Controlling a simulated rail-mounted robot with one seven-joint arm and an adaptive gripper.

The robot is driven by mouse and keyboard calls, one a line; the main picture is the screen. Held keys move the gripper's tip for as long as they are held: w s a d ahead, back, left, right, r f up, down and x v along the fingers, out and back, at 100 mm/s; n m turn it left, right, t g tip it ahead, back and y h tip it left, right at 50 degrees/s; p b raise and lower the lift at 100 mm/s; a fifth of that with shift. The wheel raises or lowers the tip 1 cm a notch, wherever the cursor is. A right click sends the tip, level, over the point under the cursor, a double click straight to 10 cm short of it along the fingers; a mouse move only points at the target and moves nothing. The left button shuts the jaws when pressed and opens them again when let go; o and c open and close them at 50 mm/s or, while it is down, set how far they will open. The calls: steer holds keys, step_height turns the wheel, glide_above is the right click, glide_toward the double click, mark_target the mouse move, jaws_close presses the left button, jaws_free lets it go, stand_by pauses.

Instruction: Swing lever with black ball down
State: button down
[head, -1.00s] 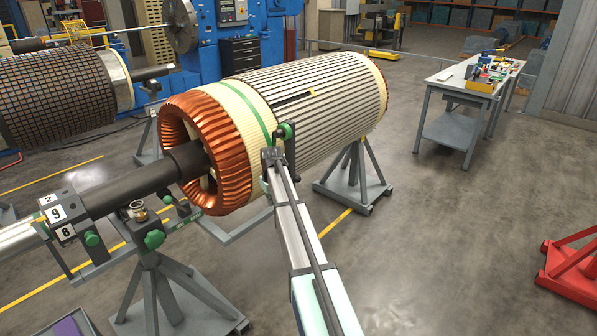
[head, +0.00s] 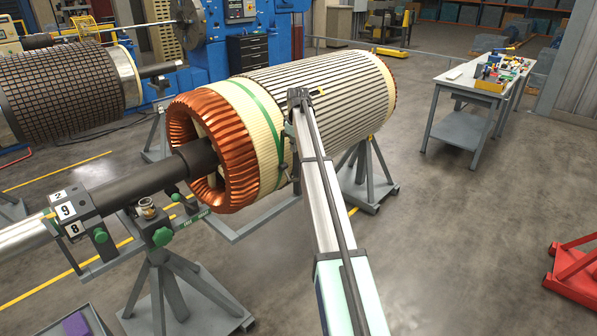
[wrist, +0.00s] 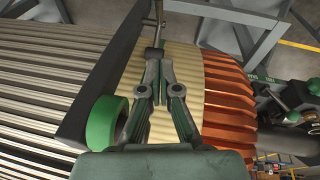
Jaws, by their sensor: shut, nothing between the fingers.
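My gripper (wrist: 161,52) is shut and empty in the wrist view, its tips over the cream band of the wound rotor (head: 318,88). In the head view the end of my arm stands in front of the rotor's side and hides the fingers. A thin metal rod (wrist: 158,20) runs on beyond the fingertips; I cannot tell whether they touch it. A green round knob (wrist: 106,122) and a dark bar (wrist: 112,65) lie left of the fingers. A small dark rounded piece (head: 283,166) shows left of my arm. I cannot tell whether it is the lever's black ball.
Copper end windings (head: 210,150) ring the rotor's near end around a dark shaft (head: 140,187). Grey stands (head: 165,285) support them. A second rotor (head: 62,85) is at the left. A workbench (head: 470,90) stands at the right. The floor at the right front is mostly clear.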

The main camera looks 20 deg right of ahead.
steer(key=shift+f, duration=0.15)
steer(key=b, duration=0.4)
glide_above(298, 179)
steer(key=w+a, duration=0.1)
steer(key=a, duration=0.1)
step_height(298, 179, down, 10)
steer(key=d+f, duration=0.1)
steer(key=s+d+f+b, duration=0.1)
steer(key=shift+s+f, duration=0.15)
steer(key=shift+f, duration=0.25)
